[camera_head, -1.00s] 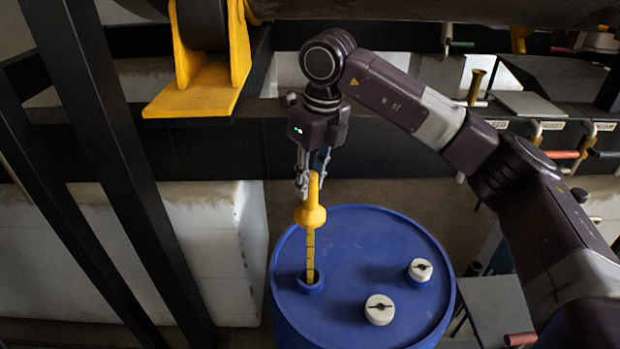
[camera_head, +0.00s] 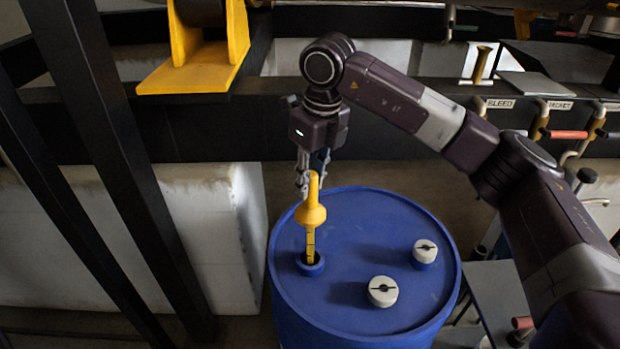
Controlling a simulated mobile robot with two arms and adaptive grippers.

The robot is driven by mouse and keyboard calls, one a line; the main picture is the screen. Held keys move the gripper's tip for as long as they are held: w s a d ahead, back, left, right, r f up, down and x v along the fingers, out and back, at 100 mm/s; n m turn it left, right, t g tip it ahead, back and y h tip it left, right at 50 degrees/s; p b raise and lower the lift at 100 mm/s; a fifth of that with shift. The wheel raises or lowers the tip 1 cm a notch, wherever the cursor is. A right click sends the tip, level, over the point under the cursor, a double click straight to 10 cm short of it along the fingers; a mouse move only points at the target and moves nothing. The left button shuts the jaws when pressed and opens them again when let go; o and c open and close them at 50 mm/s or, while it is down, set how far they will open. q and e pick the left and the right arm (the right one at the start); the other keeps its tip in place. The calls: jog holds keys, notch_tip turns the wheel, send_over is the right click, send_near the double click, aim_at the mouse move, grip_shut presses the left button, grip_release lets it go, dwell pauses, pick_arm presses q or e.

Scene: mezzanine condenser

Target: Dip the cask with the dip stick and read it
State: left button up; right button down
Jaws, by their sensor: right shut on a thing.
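The blue cask (camera_head: 365,225) stands upright below my right arm. Its open bung hole with a raised blue collar (camera_head: 311,266) is at the left of the lid. The yellow dip stick (camera_head: 310,216) stands about upright with its lower part down in that hole; dark marks show on the short length above the collar. My right gripper (camera_head: 308,178) is shut on the top of the dip stick handle. How deep the stick reaches inside is hidden. My left gripper is not in view.
Two white caps (camera_head: 382,291) (camera_head: 425,251) sit on the cask lid at the right. A yellow bracket (camera_head: 200,65) and dark beams stand behind and left. A white block (camera_head: 130,235) is left of the cask. Labelled valves (camera_head: 565,134) and a grey stool-like surface (camera_head: 500,295) are at right.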

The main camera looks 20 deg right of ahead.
aim_at(310, 230)
jog(key=shift+f+b, duration=5.35)
jog(key=shift+f, duration=2.25)
jog(key=shift+r, duration=0.1)
